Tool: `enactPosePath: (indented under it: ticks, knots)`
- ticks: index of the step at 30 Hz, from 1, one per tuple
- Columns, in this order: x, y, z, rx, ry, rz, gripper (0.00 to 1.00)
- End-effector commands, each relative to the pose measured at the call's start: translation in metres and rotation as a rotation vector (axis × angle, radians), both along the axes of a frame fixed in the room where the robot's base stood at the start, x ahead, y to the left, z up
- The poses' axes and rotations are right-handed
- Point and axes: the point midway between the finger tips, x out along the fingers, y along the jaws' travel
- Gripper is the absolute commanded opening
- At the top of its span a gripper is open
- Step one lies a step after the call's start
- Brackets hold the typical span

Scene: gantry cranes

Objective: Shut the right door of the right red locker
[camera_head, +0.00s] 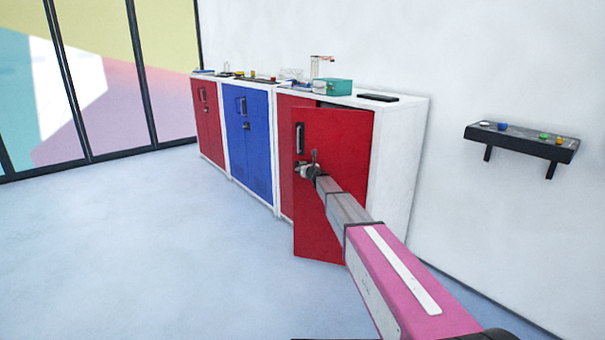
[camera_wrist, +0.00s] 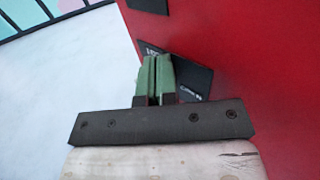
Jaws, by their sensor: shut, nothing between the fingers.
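The right red locker stands at the right end of the row, with a white body (camera_head: 398,150). Its right door (camera_head: 340,140) is red, with a dark handle (camera_head: 299,138), and stands ajar, swung out from the front. The left door (camera_head: 286,150) of this locker looks closed, partly hidden behind the right door. My gripper (camera_head: 308,170) is shut and empty, at the outer face of the right door below the handle. In the wrist view the green fingertips (camera_wrist: 156,75) are together in front of the red door (camera_wrist: 240,60) and a black label (camera_wrist: 190,75); I cannot tell whether they touch.
A blue locker (camera_head: 250,140) and another red locker (camera_head: 208,120) stand to the left. A teal box (camera_head: 333,87) and a black flat item (camera_head: 378,97) lie on top. A wall shelf with buttons (camera_head: 520,140) is at right. The floor (camera_head: 150,250) at left is clear.

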Motion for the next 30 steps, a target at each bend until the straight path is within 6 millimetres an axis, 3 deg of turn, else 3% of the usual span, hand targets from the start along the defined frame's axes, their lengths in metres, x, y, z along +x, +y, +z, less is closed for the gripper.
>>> enactPosePath:
  ticks: [1, 3, 9, 18, 30]
  knots:
    - [0.023, -0.003, -0.001, -0.001, 0.0, -0.001, 0.0]
    - [0.041, -0.009, -0.001, 0.0, 0.0, -0.001, 0.0]
    - [0.078, -0.023, -0.001, 0.0, 0.0, 0.0, 0.0]
    - [0.106, -0.039, 0.0, 0.0, 0.0, -0.108, 0.0]
    - [0.114, -0.045, 0.0, 0.0, 0.0, -0.141, 0.0]
